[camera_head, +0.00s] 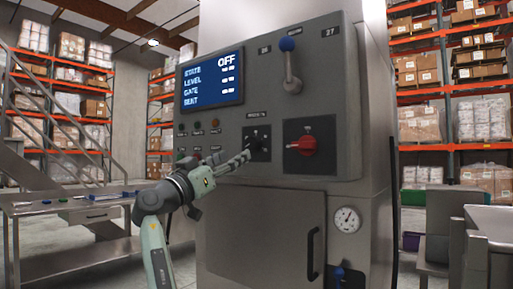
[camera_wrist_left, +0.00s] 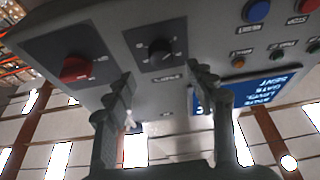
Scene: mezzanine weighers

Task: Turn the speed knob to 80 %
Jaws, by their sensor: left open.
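The speed knob (camera_head: 256,143) is a small black knob on a dark square plate on the grey machine's front, right of a row of small buttons. In the left wrist view the knob (camera_wrist_left: 160,48) shows upside down, with its pointer and scale too small to read. My left gripper (camera_head: 246,156) is in front of the plate, just left of and below the knob. In the left wrist view its fingers (camera_wrist_left: 162,76) are spread apart with nothing between them, and the knob lies beyond the gap. I cannot tell the exact distance. My right gripper is out of view.
A red rotary switch (camera_head: 306,145) sits right of the knob, and a blue-ended lever (camera_head: 290,66) is above. The blue screen (camera_head: 212,80) reads OFF. A pressure gauge (camera_head: 347,219) is lower right. A metal table (camera_head: 70,207) stands at left.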

